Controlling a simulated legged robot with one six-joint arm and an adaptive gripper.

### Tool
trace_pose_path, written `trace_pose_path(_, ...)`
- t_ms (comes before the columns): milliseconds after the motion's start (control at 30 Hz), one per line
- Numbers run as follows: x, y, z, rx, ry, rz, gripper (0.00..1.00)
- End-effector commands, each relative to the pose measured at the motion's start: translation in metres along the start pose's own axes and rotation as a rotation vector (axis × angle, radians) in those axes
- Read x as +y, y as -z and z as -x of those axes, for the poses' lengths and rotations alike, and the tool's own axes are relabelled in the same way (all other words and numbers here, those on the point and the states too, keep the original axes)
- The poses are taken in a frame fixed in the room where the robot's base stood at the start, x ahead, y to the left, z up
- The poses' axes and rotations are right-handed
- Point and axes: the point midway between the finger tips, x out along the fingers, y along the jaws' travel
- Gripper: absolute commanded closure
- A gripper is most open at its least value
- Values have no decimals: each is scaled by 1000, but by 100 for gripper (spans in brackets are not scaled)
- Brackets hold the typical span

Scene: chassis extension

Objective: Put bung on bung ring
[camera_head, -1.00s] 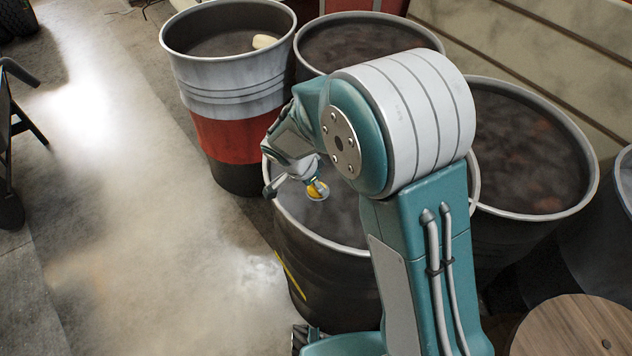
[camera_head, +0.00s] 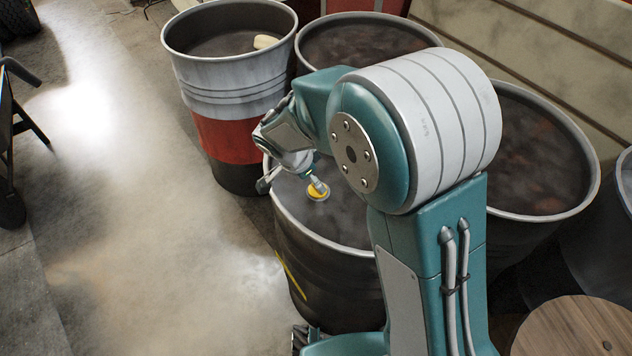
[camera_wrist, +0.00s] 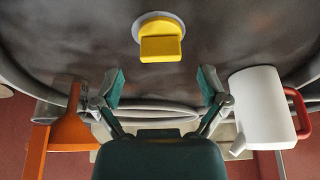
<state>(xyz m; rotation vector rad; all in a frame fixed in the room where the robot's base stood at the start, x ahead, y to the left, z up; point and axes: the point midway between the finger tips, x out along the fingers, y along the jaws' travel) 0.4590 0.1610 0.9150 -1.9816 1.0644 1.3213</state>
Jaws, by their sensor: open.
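The yellow bung (camera_wrist: 161,47) sits at a round pale bung ring (camera_wrist: 172,19) on the dark barrel top in the wrist view. The bung covers most of the ring, so I cannot tell how well it is seated. The bung also shows in the head view (camera_head: 314,192), with the ring's pale rim (camera_head: 318,200) around it. My gripper (camera_wrist: 160,87) is open and empty. Its two fingers are spread, with the bung ahead of them and centred between them. In the head view, one fingertip overlaps the bung.
The barrel (camera_head: 322,279) stands among several others. A white and red barrel (camera_head: 229,140) is behind it at left, with a pale object (camera_head: 265,42) on top. The wrist view shows an orange object (camera_wrist: 71,132) at left and a white jug (camera_wrist: 262,108) at right. Open floor lies left.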

Motion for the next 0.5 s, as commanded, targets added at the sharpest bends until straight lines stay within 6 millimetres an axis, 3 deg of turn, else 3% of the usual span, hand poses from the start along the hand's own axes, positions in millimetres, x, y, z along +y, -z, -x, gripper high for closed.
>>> trace_pose_path(100, -1, 0, 28, 0, 6, 0, 6)
trace_pose_path(300, -1, 0, 66, 0, 3, 0, 6)
trace_pose_path(500, -1, 0, 84, 0, 1, 1, 6)
